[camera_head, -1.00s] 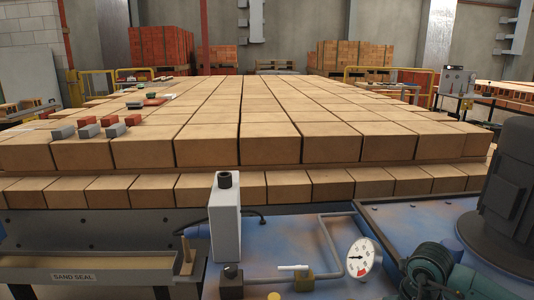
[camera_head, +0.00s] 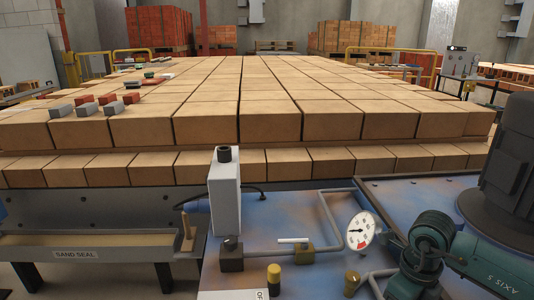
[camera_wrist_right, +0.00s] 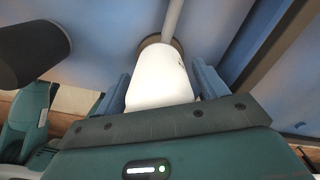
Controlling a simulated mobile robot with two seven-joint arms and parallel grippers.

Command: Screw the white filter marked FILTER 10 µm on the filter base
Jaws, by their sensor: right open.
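In the right wrist view a plain white cylinder, which looks like the white filter (camera_wrist_right: 160,82), stands between the blue fingers of my right gripper (camera_wrist_right: 163,72). The gripper is open, with one finger on each side of the cylinder. A brownish ring (camera_wrist_right: 177,46) shows behind the cylinder's far end, with a grey pipe beyond it. I cannot tell whether the cylinder touches the ring. No FILTER 10 µm marking is readable. In the head view my right arm comes in at the lower right, but its gripper is out of frame. My left gripper is not in view.
A dark cylinder (camera_wrist_right: 32,52) is close by at the upper left of the wrist view. In the head view, a grey box (camera_head: 225,195), a pressure gauge (camera_head: 360,231) and pipework stand on the blue machine top (camera_head: 310,272). Rows of bricks (camera_head: 270,122) lie behind.

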